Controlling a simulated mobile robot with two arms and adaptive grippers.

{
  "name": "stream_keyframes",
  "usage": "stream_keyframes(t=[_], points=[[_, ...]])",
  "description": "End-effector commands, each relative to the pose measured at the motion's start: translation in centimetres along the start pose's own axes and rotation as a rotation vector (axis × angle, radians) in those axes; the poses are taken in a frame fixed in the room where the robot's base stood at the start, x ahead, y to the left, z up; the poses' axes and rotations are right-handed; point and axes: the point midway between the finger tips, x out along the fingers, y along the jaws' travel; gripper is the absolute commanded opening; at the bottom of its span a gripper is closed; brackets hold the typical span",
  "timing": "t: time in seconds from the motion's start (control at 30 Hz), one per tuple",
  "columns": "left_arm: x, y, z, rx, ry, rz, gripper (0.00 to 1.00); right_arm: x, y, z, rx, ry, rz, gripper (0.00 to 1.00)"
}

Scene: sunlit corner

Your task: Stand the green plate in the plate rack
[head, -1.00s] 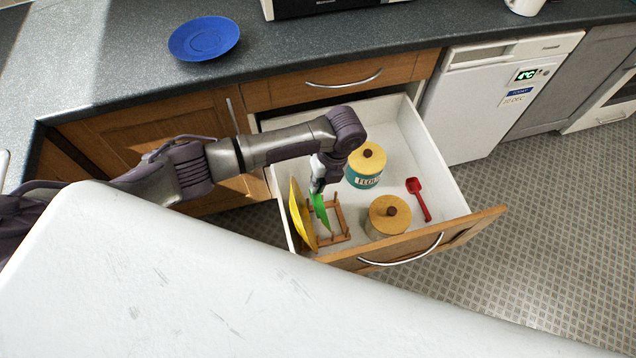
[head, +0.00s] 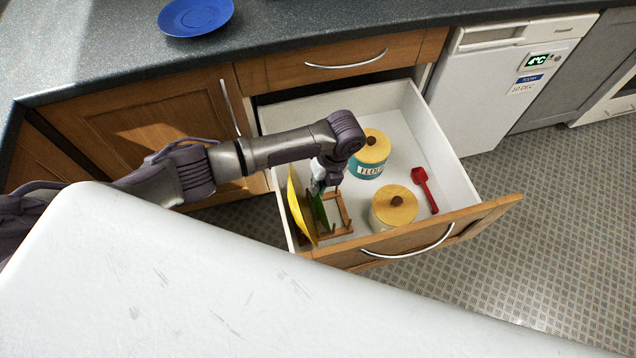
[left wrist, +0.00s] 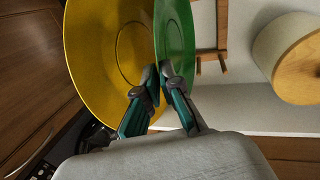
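The green plate (head: 320,213) stands nearly edge-on in the wooden plate rack (head: 346,212), inside the open drawer. A yellow plate (head: 299,207) stands just left of it, at the rack's left end. My left gripper (head: 319,187) is at the green plate's upper rim. In the left wrist view, the fingertips (left wrist: 158,72) are close together on the rim of the green plate (left wrist: 178,38), with the yellow plate (left wrist: 95,50) beside it. The plate's lower edge and its seating between the pegs are hard to see. My right gripper is not in view.
The drawer (head: 420,118) also holds a flour canister (head: 368,165), a second lidded canister (head: 393,208) and a red scoop (head: 425,190). A blue plate (head: 195,15) lies on the dark counter (head: 110,55). A white surface (head: 190,285) fills the front.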

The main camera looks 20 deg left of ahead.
Motion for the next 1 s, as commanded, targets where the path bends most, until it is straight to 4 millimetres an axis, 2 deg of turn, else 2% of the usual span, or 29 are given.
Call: stream_keyframes(t=[0.37, 0.4, 0.57, 0.87, 1.0], points=[[0.5, -0.1, 0.0, 0.000, 0.000, 0.000, 0.00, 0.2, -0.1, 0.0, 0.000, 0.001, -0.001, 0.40], [0.5, -0.1, 0.0, 0.000, 0.000, 0.000, 0.08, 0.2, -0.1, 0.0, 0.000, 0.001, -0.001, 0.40], [0.5, -0.1, 0.0, 0.000, 0.000, 0.000, 0.35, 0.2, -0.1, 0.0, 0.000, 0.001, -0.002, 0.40], [0.5, -0.1, 0.0, 0.000, 0.000, 0.001, 0.35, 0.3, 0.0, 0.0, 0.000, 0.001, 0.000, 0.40], [-0.7, -0.2, 0.0, 0.000, -0.001, -0.002, 0.35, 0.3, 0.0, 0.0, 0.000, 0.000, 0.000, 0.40]])
